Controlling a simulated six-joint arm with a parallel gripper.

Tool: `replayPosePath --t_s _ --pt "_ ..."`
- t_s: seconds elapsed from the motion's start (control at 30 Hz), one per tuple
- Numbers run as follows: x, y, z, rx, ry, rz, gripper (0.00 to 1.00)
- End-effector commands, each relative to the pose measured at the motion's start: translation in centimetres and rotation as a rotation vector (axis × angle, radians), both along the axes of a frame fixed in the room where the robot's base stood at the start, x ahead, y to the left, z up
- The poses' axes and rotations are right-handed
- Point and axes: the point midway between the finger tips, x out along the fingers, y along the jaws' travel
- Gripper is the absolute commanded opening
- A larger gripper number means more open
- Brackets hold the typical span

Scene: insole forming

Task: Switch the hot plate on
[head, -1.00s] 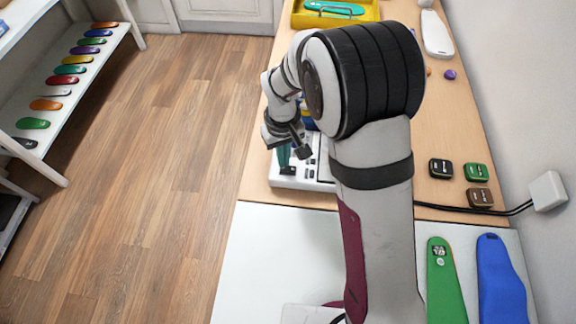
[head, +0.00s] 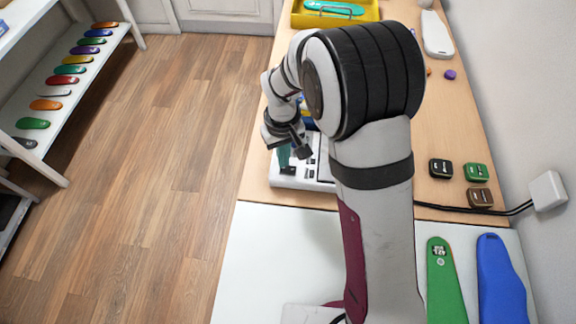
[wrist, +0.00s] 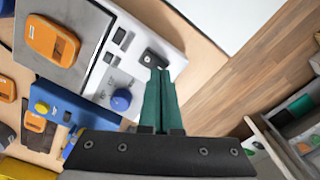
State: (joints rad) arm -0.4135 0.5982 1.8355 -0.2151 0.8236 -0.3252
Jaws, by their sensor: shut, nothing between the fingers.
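The hot plate is a white unit (head: 312,181) on the wooden bench, partly hidden behind my arm in the head view. In the wrist view its white control panel (wrist: 168,36) carries a blue round knob (wrist: 121,99), small dark keys and a black rocker switch (wrist: 151,59). An orange block (wrist: 53,40) rests on its grey plate. My gripper (wrist: 159,72) has green fingers, shut and empty, with the tips at the lower edge of the switch. I cannot tell whether they touch it. The gripper also shows over the panel's left end in the head view (head: 284,162).
A blue stand (wrist: 62,97) and more orange pieces lie beside the hot plate. Small black, green and brown blocks (head: 479,198) sit at right near a cable. Green and blue insoles (head: 501,280) lie on the white front surface. A shelf of insoles (head: 62,90) stands across the floor.

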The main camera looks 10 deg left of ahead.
Motion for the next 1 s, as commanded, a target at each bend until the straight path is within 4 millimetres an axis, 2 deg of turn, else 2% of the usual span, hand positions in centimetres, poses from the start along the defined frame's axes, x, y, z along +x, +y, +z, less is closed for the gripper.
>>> replayPosePath --t_s 1.0 --pt "0.0 0.0 -1.4 0.0 0.0 0.0 0.0"
